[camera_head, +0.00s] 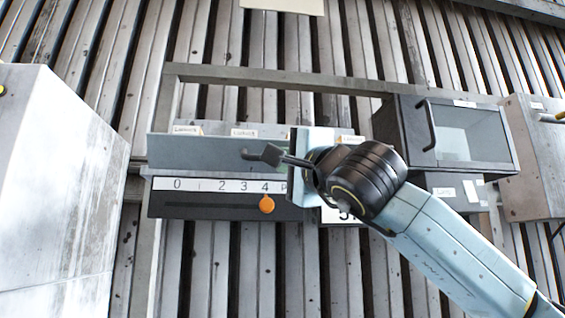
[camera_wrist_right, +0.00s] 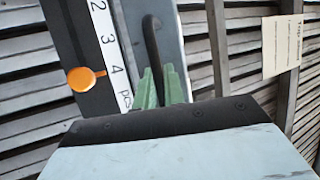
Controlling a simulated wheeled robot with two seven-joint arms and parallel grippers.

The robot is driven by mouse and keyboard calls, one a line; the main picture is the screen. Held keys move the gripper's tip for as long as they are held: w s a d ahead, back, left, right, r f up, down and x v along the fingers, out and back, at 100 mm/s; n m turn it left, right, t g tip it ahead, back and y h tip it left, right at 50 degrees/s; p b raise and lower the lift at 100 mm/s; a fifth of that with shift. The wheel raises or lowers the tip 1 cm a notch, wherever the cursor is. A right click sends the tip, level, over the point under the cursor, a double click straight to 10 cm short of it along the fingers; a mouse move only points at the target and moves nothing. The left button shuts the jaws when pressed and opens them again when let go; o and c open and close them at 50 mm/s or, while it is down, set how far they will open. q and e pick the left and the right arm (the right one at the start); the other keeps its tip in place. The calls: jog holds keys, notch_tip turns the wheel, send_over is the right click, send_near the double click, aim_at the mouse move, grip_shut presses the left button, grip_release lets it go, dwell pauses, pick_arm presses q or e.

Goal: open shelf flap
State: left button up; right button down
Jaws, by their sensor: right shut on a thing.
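The shelf flap (camera_head: 200,149) is a long grey-blue panel above a dark strip with a number scale. I cannot tell how far it is tilted. Its dark curved handle (camera_wrist_right: 152,38) shows in the right wrist view. My right gripper (camera_head: 268,155) is in front of the flap, with its arm coming in from the lower right. Its green fingers (camera_wrist_right: 161,88) are shut on the lower end of the handle. The gripper body and arm hide the right part of the flap in the head view. My left gripper is not in view.
A dark glass-fronted cabinet (camera_head: 465,135) with a handle is to the right. A large pale box (camera_head: 55,190) stands at left. Labelled items show above the flap.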

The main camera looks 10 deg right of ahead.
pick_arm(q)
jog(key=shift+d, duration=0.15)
pick_arm(e)
jog(key=shift+r, duration=0.1)
